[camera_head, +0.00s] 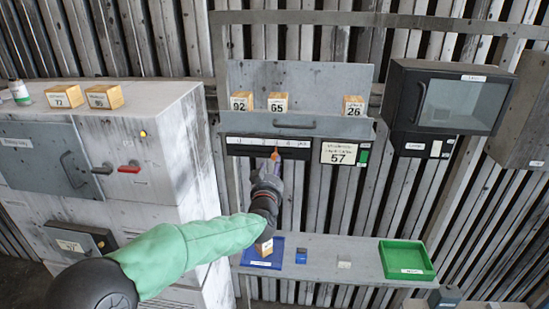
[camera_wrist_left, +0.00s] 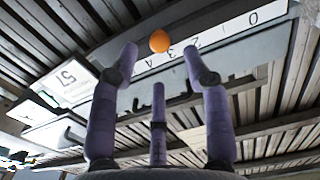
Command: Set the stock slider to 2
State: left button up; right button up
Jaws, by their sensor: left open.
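The stock slider is a strip with a white numbered scale (camera_head: 242,141) on the front of a grey shelf unit. Its orange knob (camera_head: 275,154) sits below the scale, right of its middle numbers; the exact number it marks is hard to read. In the left wrist view the orange knob (camera_wrist_left: 159,41) appears beyond the fingertips, near the 3 and 4 on the scale (camera_wrist_left: 240,25). My left gripper (camera_head: 272,170) is just below the knob, and it also shows in the left wrist view (camera_wrist_left: 160,75), fingers spread with nothing between them. My right gripper is not in view.
Boxes marked 92 (camera_head: 241,101), 65 (camera_head: 277,102) and 26 (camera_head: 353,105) stand on the unit above. A sign reading 57 (camera_head: 338,153) is right of the scale. A lower shelf (camera_head: 320,262) holds a blue tray (camera_head: 248,257) and a green tray (camera_head: 408,258).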

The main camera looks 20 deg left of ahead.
aim_at(274, 159)
pick_arm(q)
jog(key=shift+p+x, duration=0.55)
jog(key=shift+x, duration=2.3)
jog(key=shift+c, duration=0.3)
grip_shut()
